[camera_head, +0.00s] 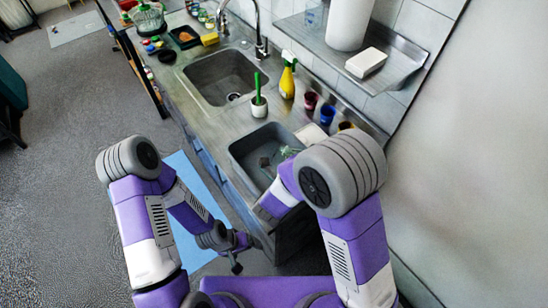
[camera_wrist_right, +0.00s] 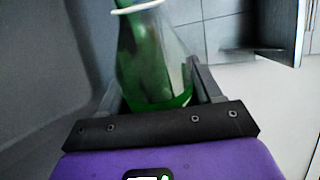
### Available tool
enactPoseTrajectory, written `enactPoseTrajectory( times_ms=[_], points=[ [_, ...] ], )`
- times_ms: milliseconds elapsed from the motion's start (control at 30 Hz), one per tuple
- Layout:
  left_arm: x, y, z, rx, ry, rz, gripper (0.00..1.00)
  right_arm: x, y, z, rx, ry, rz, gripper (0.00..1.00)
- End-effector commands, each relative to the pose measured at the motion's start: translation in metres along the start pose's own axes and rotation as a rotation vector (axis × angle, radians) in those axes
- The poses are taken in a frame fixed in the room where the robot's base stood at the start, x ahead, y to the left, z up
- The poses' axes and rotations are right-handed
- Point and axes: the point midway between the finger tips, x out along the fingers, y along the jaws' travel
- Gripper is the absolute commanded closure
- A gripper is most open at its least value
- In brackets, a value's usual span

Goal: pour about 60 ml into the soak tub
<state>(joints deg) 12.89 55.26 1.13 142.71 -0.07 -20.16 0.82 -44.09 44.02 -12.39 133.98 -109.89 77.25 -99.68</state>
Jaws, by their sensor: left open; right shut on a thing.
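A dark grey rectangular basin (camera_head: 240,150), which I take to be the soak tub, is at the near end of the steel counter. A small dark item and pale green bits show in it, partly behind my right arm. My right gripper (camera_wrist_right: 152,78) is shut on a green see-through bottle (camera_wrist_right: 142,45) with a white ring near its top, in the right wrist view. The bottle and this gripper cannot be made out in the head view. My left gripper (camera_head: 236,264) is open and empty, low in front of the counter, away from the basin.
A larger sink (camera_head: 205,75) with a tap lies farther along. A white pot with a green brush (camera_head: 259,106), a yellow spray bottle (camera_head: 287,82), a dark red cup (camera_head: 310,100) and a blue cup (camera_head: 327,113) stand near the basin. A wall shelf (camera_head: 405,70) overhangs the right side.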

Motion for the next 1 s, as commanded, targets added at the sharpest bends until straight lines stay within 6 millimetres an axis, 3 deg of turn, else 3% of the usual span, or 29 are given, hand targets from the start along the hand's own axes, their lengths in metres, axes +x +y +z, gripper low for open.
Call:
enactPoseTrajectory(
  times_ms=[1000],
  points=[
    [-0.014,0.005,0.001,0.000,0.000,0.000,0.07,-0.001,-0.001,-0.009,-0.072,0.020,-0.002,0.75]
  ],
)
